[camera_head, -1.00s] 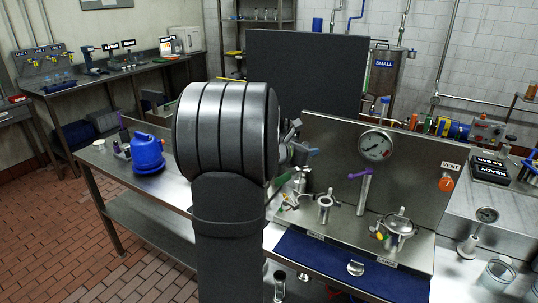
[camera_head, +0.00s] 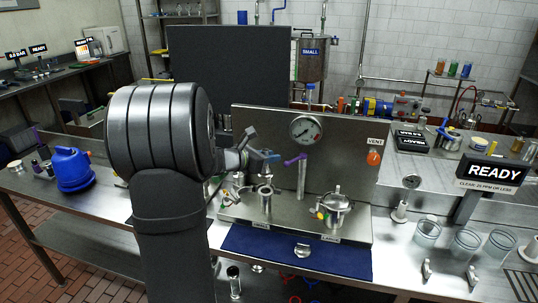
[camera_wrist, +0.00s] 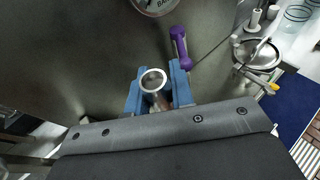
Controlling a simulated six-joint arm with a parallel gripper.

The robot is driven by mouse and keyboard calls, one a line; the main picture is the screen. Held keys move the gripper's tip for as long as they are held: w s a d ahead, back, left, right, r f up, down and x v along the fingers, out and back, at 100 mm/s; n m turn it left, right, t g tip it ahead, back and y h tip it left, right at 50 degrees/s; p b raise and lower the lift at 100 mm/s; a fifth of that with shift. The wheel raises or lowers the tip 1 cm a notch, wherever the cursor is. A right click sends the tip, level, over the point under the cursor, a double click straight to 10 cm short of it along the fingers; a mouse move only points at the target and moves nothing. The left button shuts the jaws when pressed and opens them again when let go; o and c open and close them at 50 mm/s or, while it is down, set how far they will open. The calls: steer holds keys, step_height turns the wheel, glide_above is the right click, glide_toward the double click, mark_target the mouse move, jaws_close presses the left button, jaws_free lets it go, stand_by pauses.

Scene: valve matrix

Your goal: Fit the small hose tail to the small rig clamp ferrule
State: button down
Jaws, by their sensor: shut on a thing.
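My gripper (camera_head: 264,157) is above the left part of the steel rig, in front of its back panel. Its blue fingers (camera_wrist: 155,92) are shut on a small metal hose tail (camera_wrist: 153,79), whose round flanged end faces the wrist camera. The small rig clamp ferrule (camera_head: 265,191) stands upright at the left station labelled SMALL, below my gripper and apart from it. The ferrule cannot be made out in the wrist view, where the hose tail and gripper block the area below.
The larger lidded fitting (camera_head: 335,203) stands right of the small station. A purple-handled valve (camera_head: 296,160) rises between them, close to my fingers. A pressure gauge (camera_head: 307,128) is on the panel behind. A blue mat (camera_head: 290,255) lies in front; glass beakers (camera_head: 466,243) stand far right.

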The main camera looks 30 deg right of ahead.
mark_target(269, 171)
steer(key=shift+f, duration=3.1)
steer(key=c, duration=1.2)
jaws_free()
steer(key=shift+o, duration=0.2)
steer(key=shift+r, duration=0.35)
steer(key=r, duration=0.2)
steer(key=s+r, duration=0.1)
steer(key=r, duration=0.1)
steer(key=shift+d+r, duration=0.1)
steer(key=shift+d, duration=0.15)
steer(key=s+d+r, duration=0.4)
steer(key=s+r, duration=0.2)
steer(key=s, duration=0.3)
steer(key=shift+s, duration=0.4)
